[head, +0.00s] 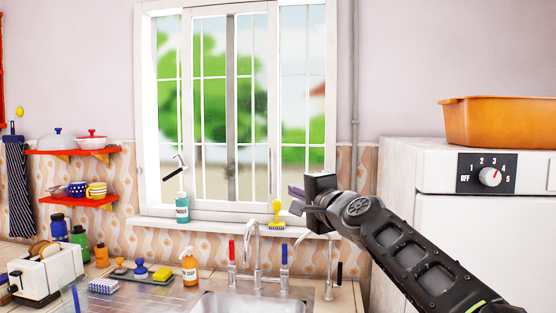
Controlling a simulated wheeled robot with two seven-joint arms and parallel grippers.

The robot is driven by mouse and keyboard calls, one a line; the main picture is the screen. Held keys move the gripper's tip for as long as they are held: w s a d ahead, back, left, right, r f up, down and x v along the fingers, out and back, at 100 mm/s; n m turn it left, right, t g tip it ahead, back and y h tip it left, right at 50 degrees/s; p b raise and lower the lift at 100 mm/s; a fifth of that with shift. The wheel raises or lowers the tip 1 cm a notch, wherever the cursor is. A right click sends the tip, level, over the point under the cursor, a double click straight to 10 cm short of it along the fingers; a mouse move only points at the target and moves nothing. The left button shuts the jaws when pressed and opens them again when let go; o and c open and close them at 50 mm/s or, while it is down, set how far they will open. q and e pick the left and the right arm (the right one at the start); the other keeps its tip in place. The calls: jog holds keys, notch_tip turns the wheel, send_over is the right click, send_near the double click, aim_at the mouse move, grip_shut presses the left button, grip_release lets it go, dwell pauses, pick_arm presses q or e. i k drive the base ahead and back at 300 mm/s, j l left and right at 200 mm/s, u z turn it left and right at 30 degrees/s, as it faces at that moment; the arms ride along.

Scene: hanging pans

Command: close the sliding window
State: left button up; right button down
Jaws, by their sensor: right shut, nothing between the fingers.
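The sliding window (273,110) has a white frame and white-barred panes and stands in the wall behind the sink. Trees and a fence show through it. A thick white upright stands right of its middle, and a grey vertical strip shows left of that. From this view I cannot tell how far the sash is open. My right gripper (297,201) is shut and empty, in front of the lower right part of the window, just above the sill. I cannot tell whether it touches the window. My left gripper is not in view.
On the sill (215,221) stand a teal bottle (182,208) and a yellow brush (277,215); a squeegee (175,168) is against the window. Taps (256,255) rise below, over the sink (245,304). A white appliance (400,160) with an orange dish (500,122) stands right.

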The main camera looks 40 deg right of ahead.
aim_at(271, 8)
jog(key=i+l, duration=0.25)
jog(key=l, duration=0.15)
jog(key=i+l, duration=0.25)
jog(key=l, duration=0.15)
jog(key=i+l, duration=0.45)
jog(key=l, duration=0.3)
